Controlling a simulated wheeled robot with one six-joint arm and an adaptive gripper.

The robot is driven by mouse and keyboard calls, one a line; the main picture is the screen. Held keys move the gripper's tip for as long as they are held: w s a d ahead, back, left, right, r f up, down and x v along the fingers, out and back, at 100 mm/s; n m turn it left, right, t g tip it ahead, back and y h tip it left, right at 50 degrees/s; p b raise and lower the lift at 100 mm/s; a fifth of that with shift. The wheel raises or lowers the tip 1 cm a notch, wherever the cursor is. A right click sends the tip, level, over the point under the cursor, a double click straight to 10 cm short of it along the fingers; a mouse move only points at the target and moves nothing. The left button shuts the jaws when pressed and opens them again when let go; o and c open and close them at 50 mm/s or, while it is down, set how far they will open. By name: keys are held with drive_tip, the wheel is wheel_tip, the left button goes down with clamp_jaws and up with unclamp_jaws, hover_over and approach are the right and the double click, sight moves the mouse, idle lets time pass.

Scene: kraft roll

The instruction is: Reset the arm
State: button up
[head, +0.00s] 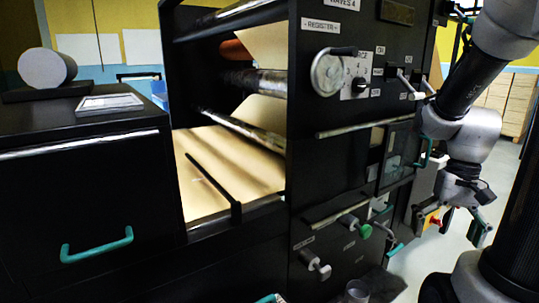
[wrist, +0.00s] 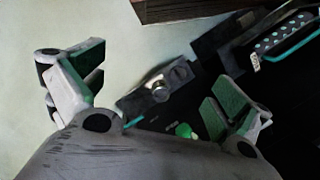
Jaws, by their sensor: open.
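My gripper (head: 460,222) hangs at the right side of the head view, in front of the right end of the black machine (head: 325,160). It is open with its fingers spread, and nothing shows between them. In the wrist view, the two green-padded fingers of my gripper (wrist: 160,95) stand wide apart. Beyond them lie pale floor and dark machine parts, with a metal knob (wrist: 158,90) and a green knob (wrist: 185,131). My arm is bent, coming down from the top right of the head view.
The machine front carries a handwheel (head: 328,72), a green knob (head: 364,231), a grey knob (head: 318,267) and several levers and bars. A red and yellow switch (head: 432,220) is close to my gripper. A cabinet with a teal handle (head: 97,246) stands left. Pale floor (head: 440,258) shows below.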

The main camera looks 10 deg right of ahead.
drive_tip(key=s+a+r+n+t+h, duration=0.1)
drive_tip(key=a+r+n+t, duration=0.3)
drive_tip(key=r, duration=0.7)
drive_tip(key=shift+s+a+r+n+t, duration=0.15)
drive_tip(key=shift+s+a+n+t, duration=0.3)
drive_tip(key=shift+a+t, duration=0.95)
